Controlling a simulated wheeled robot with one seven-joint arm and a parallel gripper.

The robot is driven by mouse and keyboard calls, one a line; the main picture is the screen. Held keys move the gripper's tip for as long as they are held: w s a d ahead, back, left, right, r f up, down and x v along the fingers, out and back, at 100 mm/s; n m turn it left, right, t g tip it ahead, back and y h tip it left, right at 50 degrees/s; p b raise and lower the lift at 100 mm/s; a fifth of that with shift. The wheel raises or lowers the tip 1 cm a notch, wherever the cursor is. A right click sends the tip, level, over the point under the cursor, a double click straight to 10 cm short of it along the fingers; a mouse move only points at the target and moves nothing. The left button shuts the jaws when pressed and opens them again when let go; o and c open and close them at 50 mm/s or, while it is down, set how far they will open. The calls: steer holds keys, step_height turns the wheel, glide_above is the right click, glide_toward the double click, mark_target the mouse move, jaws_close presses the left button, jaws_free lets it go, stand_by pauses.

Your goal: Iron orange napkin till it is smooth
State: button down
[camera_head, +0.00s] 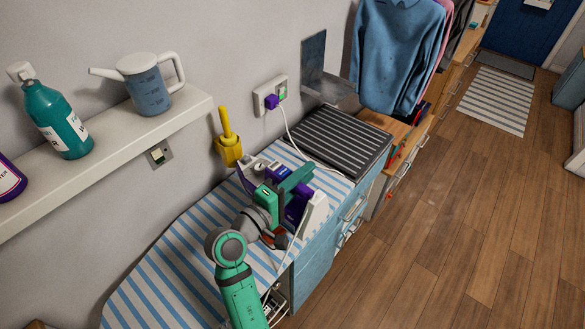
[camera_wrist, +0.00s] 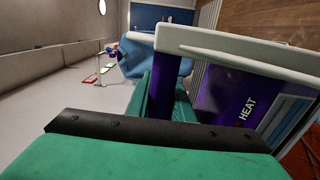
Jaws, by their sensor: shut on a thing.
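My gripper (camera_head: 284,190) is shut on the iron, over the far part of the striped ironing board. The purple and white iron (camera_head: 316,212) is partly hidden behind my green fingers. In the wrist view the iron (camera_wrist: 225,90) fills the right side, with the word HEAT on its purple body. I cannot tell whether its soleplate touches the board. The blue and white striped ironing board (camera_head: 160,280) is bare at its near end. I cannot make out the orange napkin; a small orange-red patch beside my wrist is too unclear to name.
A white cord (camera_head: 302,150) runs from the purple plug in the wall socket (camera_head: 271,96) across the board. A dark ribbed rack (camera_head: 345,140) lies beyond the iron. A yellow brush in a holder (camera_head: 228,150) hangs on the wall. The shelf (camera_head: 100,150) holds bottles and a watering can.

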steer(key=shift+w+d, duration=0.25)
steer(key=shift+w, duration=0.1)
steer(key=shift+a+f, duration=0.1)
steer(key=shift+f, duration=3.75)
steer(key=shift+f, duration=0.15)
steer(key=shift+f, duration=0.1)
steer(key=shift+f, duration=0.15)
steer(key=shift+s, duration=0.1)
steer(key=shift+f, duration=0.3)
